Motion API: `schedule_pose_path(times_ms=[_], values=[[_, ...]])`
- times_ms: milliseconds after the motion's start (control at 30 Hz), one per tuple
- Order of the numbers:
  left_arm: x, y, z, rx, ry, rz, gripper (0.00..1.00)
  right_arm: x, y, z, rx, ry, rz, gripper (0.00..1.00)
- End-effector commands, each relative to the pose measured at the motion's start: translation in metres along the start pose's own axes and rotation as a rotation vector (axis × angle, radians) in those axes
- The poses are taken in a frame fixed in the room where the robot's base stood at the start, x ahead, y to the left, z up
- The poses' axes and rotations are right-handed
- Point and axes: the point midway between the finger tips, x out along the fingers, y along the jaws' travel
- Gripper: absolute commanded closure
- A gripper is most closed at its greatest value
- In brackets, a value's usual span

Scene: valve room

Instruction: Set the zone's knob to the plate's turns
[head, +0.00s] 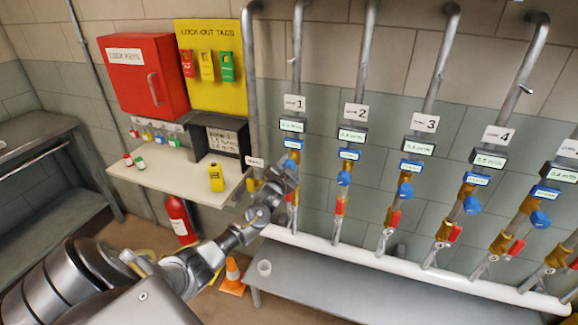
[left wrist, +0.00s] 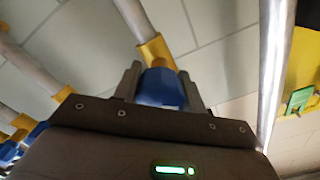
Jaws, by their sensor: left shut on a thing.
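My left gripper (head: 289,172) reaches the zone 1 pipe, under the sign for 1 (head: 293,102). In the left wrist view my left gripper (left wrist: 160,82) is shut on a blue knob (left wrist: 161,88), one finger on each side. A yellow fitting (left wrist: 156,52) is just beyond it. In the head view my gripper hides this knob. A green-lit display (head: 292,125) and a blue plate (head: 293,144) sit above it; their text is too small to read surely. Other zones have blue knobs, such as zone 2's (head: 344,178) and zone 3's (head: 405,190). My right gripper is out of view.
Red levers, such as zone 2's (head: 340,205), sit below the knobs. A white pipe (head: 400,268) runs under them, above a grey bench (head: 340,286). A shelf (head: 165,172) holds a dark-framed board (head: 222,139) and a yellow item (head: 216,178). An orange cone (head: 233,275) stands below.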

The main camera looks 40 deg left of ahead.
Motion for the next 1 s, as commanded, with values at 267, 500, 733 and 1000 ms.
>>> schedule_pose_path(times_ms=[267,500,733,1000], values=[[0.000,0.001,0.000,-0.001,0.000,0.001,0.37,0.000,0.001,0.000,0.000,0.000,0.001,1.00],[-0.001,0.001,0.000,-0.001,0.000,0.001,0.37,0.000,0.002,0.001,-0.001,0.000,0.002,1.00],[-0.028,0.002,0.002,-0.001,0.001,0.002,0.37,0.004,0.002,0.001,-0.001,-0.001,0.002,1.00],[-0.080,0.002,0.002,-0.001,-0.001,0.002,0.37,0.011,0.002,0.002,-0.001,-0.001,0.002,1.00]])
